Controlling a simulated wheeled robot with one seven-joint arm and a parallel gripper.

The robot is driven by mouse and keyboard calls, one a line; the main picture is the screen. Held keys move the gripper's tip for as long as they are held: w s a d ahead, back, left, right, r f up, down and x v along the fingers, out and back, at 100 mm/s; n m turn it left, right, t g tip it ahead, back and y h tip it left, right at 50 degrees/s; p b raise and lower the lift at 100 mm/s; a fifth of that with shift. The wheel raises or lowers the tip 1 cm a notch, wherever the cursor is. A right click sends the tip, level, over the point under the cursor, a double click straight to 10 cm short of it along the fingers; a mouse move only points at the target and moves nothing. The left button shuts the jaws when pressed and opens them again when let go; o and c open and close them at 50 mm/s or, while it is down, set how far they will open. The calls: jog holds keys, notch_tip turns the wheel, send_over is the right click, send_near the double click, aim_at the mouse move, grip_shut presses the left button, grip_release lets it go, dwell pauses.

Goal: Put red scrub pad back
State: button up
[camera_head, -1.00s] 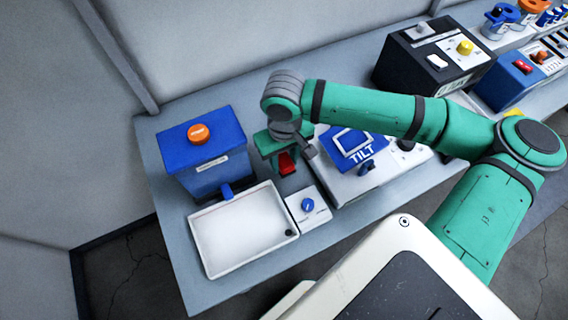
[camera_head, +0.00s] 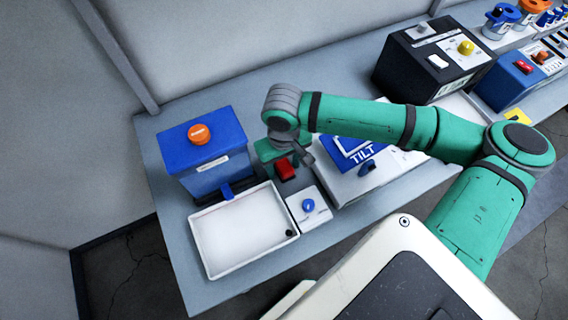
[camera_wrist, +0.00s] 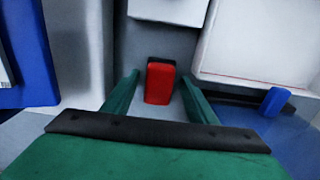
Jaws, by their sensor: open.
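The red scrub pad (camera_head: 286,168) lies on the grey bench, just behind the small white panel with a blue knob (camera_head: 308,205). It shows whole in the wrist view (camera_wrist: 160,82). My gripper (camera_wrist: 160,76) is open, with one green finger on each side of the pad. Gaps show between the pad and both fingers, so it does not look gripped. In the head view my wrist and green gripper body (camera_head: 270,150) are directly behind the pad and hide part of the bench there.
A blue tank with an orange cap (camera_head: 200,133) stands left, above a white tray (camera_head: 205,245). A white device with a blue TILT plate (camera_head: 352,150) stands close on the right. A black box (camera_head: 430,62) is farther back. Bench behind the tank is clear.

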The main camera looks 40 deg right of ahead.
aim_at(284, 166)
notch_tip(284, 166, up, 12)
jog(key=shift+r, duration=0.2)
dwell(0.4)
jog(key=shift+s, duration=0.1)
